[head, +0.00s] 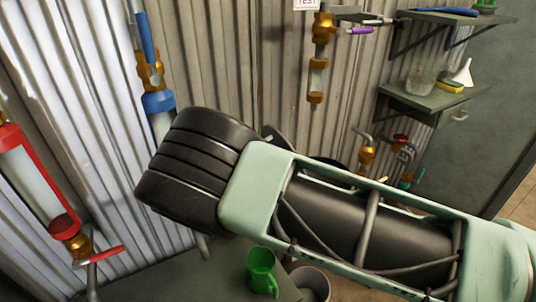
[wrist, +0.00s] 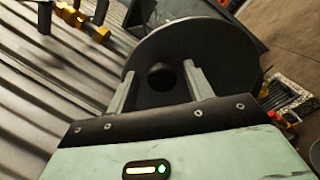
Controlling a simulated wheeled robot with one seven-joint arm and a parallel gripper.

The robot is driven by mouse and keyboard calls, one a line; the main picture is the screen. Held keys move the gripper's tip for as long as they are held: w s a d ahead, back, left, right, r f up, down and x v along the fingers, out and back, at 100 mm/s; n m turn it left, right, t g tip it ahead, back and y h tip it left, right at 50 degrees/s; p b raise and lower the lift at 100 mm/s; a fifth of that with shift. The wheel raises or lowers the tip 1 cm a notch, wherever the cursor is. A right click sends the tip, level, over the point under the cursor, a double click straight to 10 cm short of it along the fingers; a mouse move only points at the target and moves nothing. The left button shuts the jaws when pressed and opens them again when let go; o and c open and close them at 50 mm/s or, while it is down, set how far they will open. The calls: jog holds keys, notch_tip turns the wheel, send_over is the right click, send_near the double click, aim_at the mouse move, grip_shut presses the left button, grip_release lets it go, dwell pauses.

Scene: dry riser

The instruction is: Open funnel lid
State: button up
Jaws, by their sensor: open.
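A large dark grey disc (wrist: 210,50), which looks like the funnel lid, fills the upper middle of the wrist view. A darker round spot (wrist: 161,76) shows on it between my fingers; I cannot tell whether it is a knob or a hole. My gripper (wrist: 159,68) is open, its two fingers apart in front of the disc. I cannot tell whether they touch it. In the head view my arm hides the gripper and most of the disc; only a dark edge (head: 275,135) shows behind the arm.
Red (head: 35,180) and blue (head: 158,102) valve pipes stand on the corrugated wall at left. A green mug (head: 262,270) and a grey pot (head: 310,283) sit below my arm. A white funnel (head: 462,72) stands on the right shelf (head: 425,102).

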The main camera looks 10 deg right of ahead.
jog(key=shift+a, duration=0.1)
jog(key=b+v, duration=0.5)
jog(key=v, duration=1.2)
jog(key=shift+a, duration=0.15)
